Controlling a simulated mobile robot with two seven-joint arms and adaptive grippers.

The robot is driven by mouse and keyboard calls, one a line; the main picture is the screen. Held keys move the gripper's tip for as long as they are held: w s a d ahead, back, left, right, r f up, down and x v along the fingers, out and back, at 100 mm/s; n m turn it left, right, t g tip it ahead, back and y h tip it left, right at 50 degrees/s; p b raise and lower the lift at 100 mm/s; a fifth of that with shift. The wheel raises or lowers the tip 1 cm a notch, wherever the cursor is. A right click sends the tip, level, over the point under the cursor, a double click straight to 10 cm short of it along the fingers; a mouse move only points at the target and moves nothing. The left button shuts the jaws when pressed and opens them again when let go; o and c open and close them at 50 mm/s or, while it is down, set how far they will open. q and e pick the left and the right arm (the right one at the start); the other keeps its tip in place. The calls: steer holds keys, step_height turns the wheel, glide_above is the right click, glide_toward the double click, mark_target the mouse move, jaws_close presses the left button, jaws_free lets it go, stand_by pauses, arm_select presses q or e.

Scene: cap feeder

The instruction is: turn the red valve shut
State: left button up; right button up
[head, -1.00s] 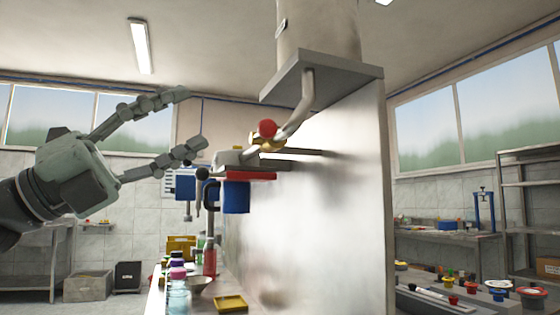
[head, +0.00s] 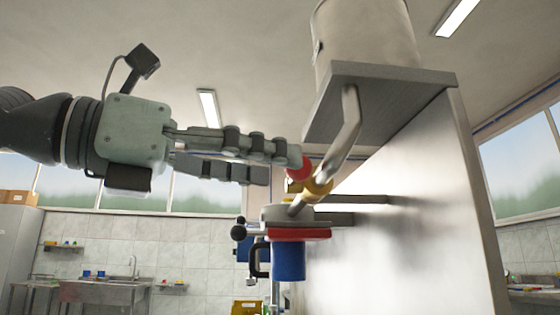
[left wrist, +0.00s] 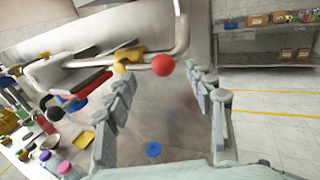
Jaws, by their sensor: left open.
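The red valve knob (head: 299,170) sits on a brass fitting (head: 318,188) on the bent metal pipe (head: 347,135) below the hopper. My left gripper (head: 283,167) is open, with its upper fingertip overlapping the knob's left side in the head view; I cannot tell whether they touch. In the left wrist view the red knob (left wrist: 163,65) shows ahead, in the gap beyond the two spread fingers (left wrist: 158,88), with the brass fitting (left wrist: 130,57) to its left. My right gripper is in neither view.
A metal panel (head: 420,220) stands right of the valve, under a grey shelf (head: 375,80) bearing the hopper (head: 365,40). Below the valve are a red bar (head: 298,234) and a blue cup (head: 288,262). Bottles and a yellow tray (left wrist: 79,138) stand lower left in the wrist view.

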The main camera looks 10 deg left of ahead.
arm_select(q)
steer(key=shift+x, duration=1.1)
steer(key=shift+c, duration=0.3)
jaws_close()
steer(key=shift+a+r, duration=0.1)
